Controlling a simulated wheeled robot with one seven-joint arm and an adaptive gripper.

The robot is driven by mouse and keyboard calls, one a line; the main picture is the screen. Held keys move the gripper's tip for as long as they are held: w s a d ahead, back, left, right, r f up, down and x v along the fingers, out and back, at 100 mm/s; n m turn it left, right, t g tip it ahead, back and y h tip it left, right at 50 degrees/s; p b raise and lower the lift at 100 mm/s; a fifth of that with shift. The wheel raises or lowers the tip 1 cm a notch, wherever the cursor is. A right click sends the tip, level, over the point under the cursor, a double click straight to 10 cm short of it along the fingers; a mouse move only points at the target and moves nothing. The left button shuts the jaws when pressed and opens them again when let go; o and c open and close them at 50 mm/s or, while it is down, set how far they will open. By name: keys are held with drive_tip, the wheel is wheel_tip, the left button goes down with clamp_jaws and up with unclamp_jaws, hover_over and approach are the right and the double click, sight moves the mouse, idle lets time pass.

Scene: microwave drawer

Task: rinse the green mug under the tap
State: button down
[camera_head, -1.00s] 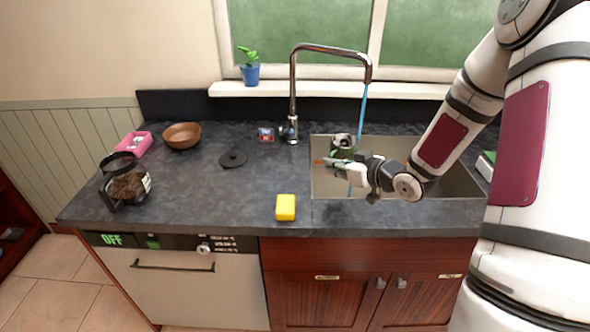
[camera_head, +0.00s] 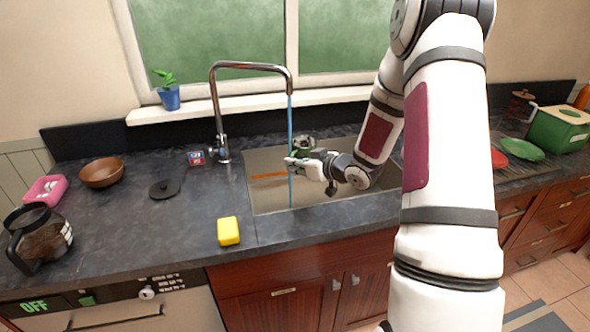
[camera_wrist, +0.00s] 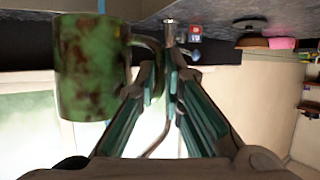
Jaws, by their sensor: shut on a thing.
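The green mug (camera_wrist: 92,75), blotched with brown stains, is large at the left of the wrist view. My gripper (camera_wrist: 168,72) is shut on its handle (camera_wrist: 150,52). In the head view my gripper (camera_head: 300,166) is over the sink, hiding much of the mug (camera_head: 304,143) behind it. The tap (camera_head: 222,120) runs, and a blue water stream (camera_head: 290,125) falls from its spout. The stream passes just left of the mug in the picture, by my fingertips. I cannot tell whether it touches the mug.
The sink (camera_head: 262,200) holds an orange-brown strip (camera_head: 268,176). A yellow sponge (camera_head: 228,231) lies on the counter at its front left. A dark lid (camera_head: 165,188), a brown bowl (camera_head: 101,172) and a coffee pot (camera_head: 40,238) stand further left. Green containers (camera_head: 558,130) are at right.

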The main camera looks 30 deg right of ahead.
drive_tip(key=w+d+f+b, duration=0.1)
drive_tip(key=w+b, duration=0.3)
drive_tip(key=w, duration=0.5)
drive_tip(key=shift+w+d+f, duration=0.25)
drive_tip(key=shift+d+f, duration=0.15)
drive_tip(key=shift+d, duration=0.05)
drive_tip(key=shift+d, duration=0.1)
idle(0.5)
drive_tip(key=shift+s+d, duration=0.15)
drive_tip(key=shift+d, duration=0.4)
drive_tip(key=shift+a, duration=0.25)
drive_tip(key=shift+a+p, duration=0.3)
drive_tip(key=shift+a, duration=0.1)
